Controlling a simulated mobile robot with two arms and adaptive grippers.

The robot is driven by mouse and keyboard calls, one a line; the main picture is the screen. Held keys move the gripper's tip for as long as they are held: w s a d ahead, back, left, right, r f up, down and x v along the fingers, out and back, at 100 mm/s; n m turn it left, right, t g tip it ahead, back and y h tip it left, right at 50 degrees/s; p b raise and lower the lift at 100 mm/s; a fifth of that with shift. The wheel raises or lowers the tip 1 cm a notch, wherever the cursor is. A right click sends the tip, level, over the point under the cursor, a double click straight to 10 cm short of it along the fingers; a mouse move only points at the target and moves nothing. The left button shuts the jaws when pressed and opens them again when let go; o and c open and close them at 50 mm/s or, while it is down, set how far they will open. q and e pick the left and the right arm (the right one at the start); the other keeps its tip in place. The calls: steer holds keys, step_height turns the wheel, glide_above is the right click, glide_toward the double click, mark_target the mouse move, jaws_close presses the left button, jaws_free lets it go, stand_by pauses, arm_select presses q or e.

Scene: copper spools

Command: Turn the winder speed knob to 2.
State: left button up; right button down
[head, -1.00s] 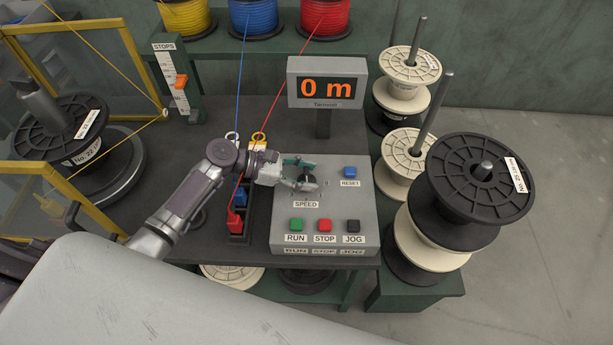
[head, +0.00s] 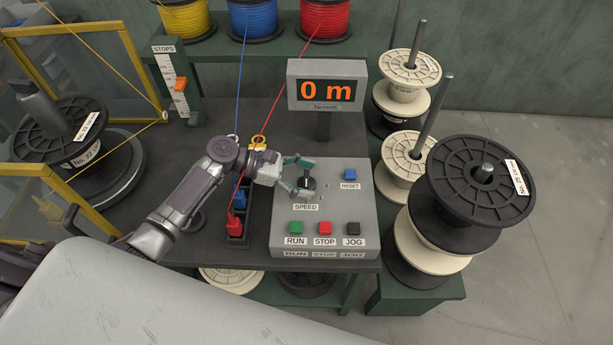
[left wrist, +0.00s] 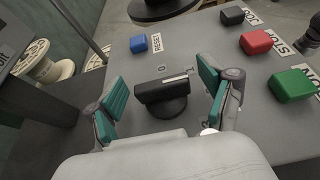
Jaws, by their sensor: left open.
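The black speed knob (head: 307,184) sits on the grey control panel (head: 340,205), just above the SPEED label. In the left wrist view the knob (left wrist: 162,92) is a black bar-shaped handle on a round base, with a white line on its top. My left gripper (head: 300,177) is open around the knob. Its teal fingertips stand on either side of the handle with a gap to each in the left wrist view (left wrist: 163,95). Part of the dial scale is hidden. My right gripper is not in view.
Blue RESET (head: 350,174), green RUN (head: 296,228), red STOP (head: 325,228) and black JOG (head: 353,228) buttons surround the knob. The display (head: 326,88) reads 0 m behind the panel. Large spools (head: 470,190) stand at the right. A red wire (head: 272,115) passes close to my wrist.

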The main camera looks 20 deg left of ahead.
arm_select(q)
steer(key=v, duration=1.2)
stand_by(0.4)
